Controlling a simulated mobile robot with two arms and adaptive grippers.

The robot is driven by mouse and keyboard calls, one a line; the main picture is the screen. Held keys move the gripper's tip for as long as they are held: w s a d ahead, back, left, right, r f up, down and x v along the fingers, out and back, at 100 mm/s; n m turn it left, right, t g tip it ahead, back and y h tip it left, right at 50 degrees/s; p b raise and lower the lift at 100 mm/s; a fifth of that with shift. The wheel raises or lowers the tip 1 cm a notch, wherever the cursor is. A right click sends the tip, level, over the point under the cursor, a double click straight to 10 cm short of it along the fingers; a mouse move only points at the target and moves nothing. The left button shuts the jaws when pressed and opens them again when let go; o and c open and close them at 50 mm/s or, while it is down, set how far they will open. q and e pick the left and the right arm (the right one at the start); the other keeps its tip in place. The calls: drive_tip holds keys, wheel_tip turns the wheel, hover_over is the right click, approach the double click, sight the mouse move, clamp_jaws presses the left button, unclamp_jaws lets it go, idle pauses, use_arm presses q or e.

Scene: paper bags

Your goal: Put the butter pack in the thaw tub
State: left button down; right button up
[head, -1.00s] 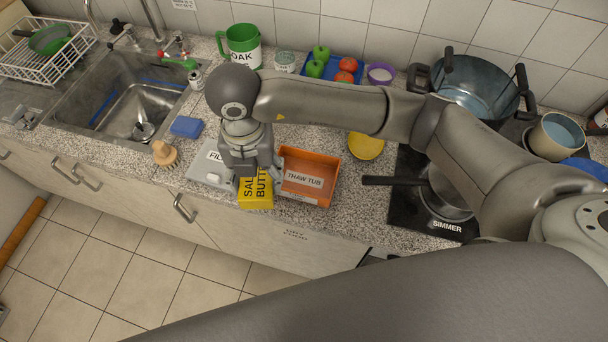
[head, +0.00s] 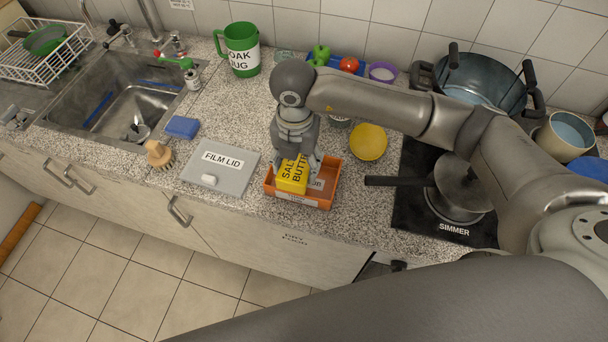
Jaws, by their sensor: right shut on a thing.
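The yellow butter pack (head: 291,178), with black lettering, is in the head view at the left part of the orange thaw tub (head: 328,187). My right gripper (head: 297,165) is shut on the pack from above. The pack is over or inside the tub; whether it touches the tub floor I cannot tell. The arm and gripper hide the tub's back part, and the pack covers part of its label. My left gripper is not in view.
The grey film lid (head: 232,178) lies left of the tub. A yellow bowl (head: 369,142) is behind it to the right. A pan (head: 458,185) stands on the simmer hob at right. A green jug (head: 241,48) and blue tray of produce (head: 345,66) stand at the back.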

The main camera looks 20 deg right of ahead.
sight(304, 158)
drive_tip(key=shift+w+d+f, duration=0.2)
drive_tip(key=shift+d+f, duration=0.05)
drive_tip(key=shift+f, duration=0.15)
drive_tip(key=f+b, duration=0.1)
drive_tip(key=d+f+b, duration=0.1)
drive_tip(key=f, duration=0.1)
drive_tip(key=f+b, duration=0.1)
drive_tip(key=shift+w+d+f, duration=0.15)
drive_tip(key=shift+d+f, duration=0.1)
drive_tip(key=shift+f, duration=0.05)
drive_tip(key=shift+c, duration=1.3)
drive_tip(key=shift+w+f, duration=0.1)
drive_tip(key=o, duration=1.5)
drive_tip(key=shift+a+r, duration=0.1)
drive_tip(key=shift+r, duration=0.1)
wheel_tip(304, 158, up, 11)
drive_tip(key=b, duration=0.3)
drive_tip(key=shift+r, duration=0.4)
